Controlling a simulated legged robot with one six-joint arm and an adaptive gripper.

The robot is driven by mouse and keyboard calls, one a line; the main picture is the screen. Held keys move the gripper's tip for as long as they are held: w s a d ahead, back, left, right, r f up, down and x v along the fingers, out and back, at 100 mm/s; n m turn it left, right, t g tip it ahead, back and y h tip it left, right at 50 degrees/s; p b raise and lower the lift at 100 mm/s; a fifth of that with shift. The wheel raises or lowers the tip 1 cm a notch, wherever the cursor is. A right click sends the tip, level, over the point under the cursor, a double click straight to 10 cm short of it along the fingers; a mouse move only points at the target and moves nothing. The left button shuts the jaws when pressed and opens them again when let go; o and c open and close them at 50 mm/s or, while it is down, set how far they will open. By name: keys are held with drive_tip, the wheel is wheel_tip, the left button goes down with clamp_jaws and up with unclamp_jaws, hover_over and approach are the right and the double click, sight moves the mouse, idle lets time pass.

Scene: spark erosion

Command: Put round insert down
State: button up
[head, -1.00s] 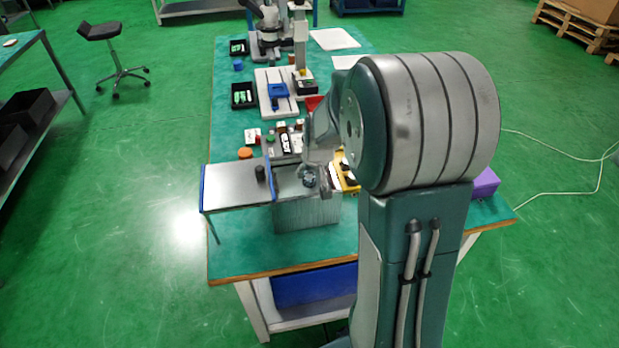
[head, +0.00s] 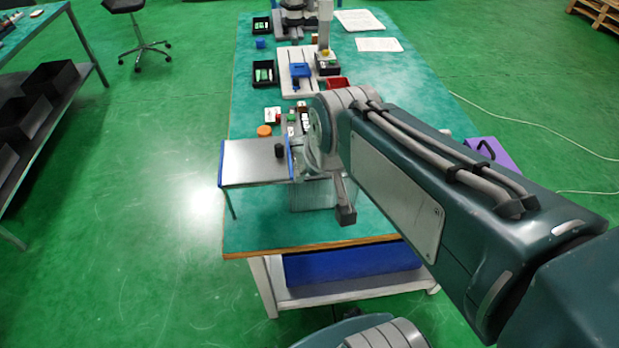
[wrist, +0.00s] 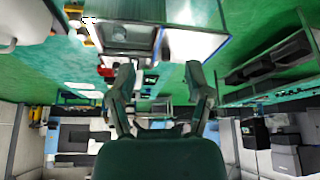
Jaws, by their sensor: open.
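My gripper (wrist: 160,82) is open in the wrist view, with nothing between its fingers. In the head view my arm hides most of it. A small dark cylinder (head: 279,150) stands upright on the flat metal shelf (head: 245,165) of the machine at the table's near end; I cannot tell if it is the round insert. In the wrist view a rounded grey shape (wrist: 119,33) shows inside a dark-framed metal tank (wrist: 128,46); it may be the insert, but it is too small to tell. My gripper is apart from both.
The green table (head: 400,98) holds black bins (head: 264,74), a blue fixture (head: 300,70) on a white plate, a red bin (head: 338,83) and an orange disc (head: 264,130). A purple box (head: 492,153) sits at the right edge. Open floor lies left of the table.

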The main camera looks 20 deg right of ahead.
drive_tip(key=s+a, duration=0.2)
drive_tip(key=s, duration=0.5)
drive_tip(key=shift+a+r+n, duration=0.15)
drive_tip(key=shift+r+n, duration=0.15)
drive_tip(key=shift+r, duration=0.05)
idle(0.6)
